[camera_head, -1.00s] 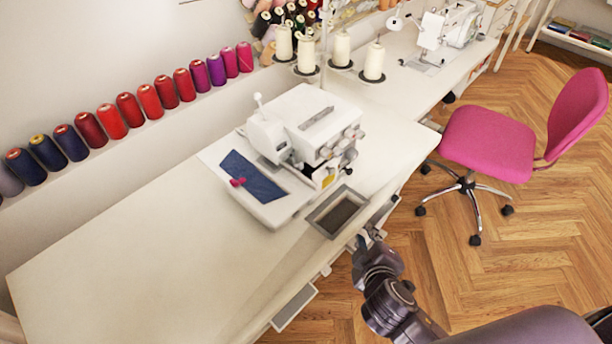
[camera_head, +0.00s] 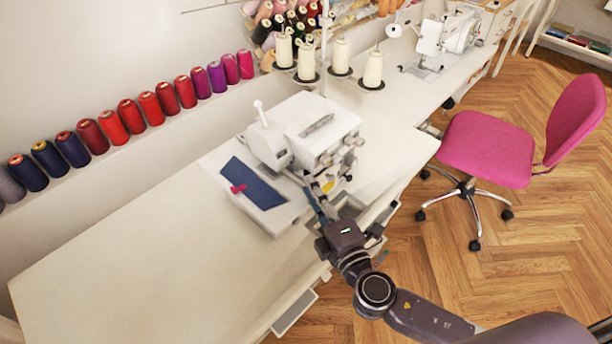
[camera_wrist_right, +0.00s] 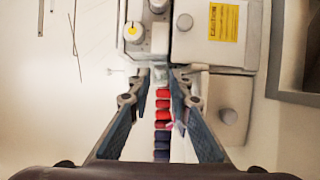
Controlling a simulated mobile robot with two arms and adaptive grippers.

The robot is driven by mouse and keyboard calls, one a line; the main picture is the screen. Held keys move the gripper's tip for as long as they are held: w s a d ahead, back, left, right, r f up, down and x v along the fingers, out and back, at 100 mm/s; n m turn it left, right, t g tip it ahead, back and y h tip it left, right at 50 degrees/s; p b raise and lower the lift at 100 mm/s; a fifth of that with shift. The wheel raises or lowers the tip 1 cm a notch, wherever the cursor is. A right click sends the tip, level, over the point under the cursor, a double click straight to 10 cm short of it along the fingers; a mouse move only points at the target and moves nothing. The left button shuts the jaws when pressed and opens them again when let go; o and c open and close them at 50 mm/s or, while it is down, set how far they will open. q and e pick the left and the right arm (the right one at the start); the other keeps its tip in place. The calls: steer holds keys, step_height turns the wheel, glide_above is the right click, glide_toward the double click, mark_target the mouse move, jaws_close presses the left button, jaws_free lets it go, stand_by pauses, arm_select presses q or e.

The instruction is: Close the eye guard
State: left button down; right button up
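The white overlock sewing machine (camera_head: 320,125) stands on the white table, and its front also shows in the right wrist view (camera_wrist_right: 205,50). I cannot clearly make out the eye guard; a faint see-through edge (camera_wrist_right: 117,72) shows beside the left fingertip in the wrist view, and I cannot tell if it is the guard. My right gripper (camera_head: 318,193) is close in front of the machine's needle side. In the wrist view my right gripper (camera_wrist_right: 161,75) is open, with nothing seen held between its fingers. My left gripper is not in view.
Blue cloth with a pink bow (camera_head: 252,186) lies on the machine's left plate. A grey-framed tray (camera_head: 350,206) is at the table edge, partly behind my arm. Thread spools (camera_head: 131,116) line the wall ledge. A pink chair (camera_head: 485,148) stands right. The table's left part is clear.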

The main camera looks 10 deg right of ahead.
steer(key=shift+w+a+p, duration=0.2)
steer(key=shift+w, duration=0.65)
steer(key=shift+w+a+p, duration=0.15)
steer(key=shift+w, duration=0.7)
jaws_close()
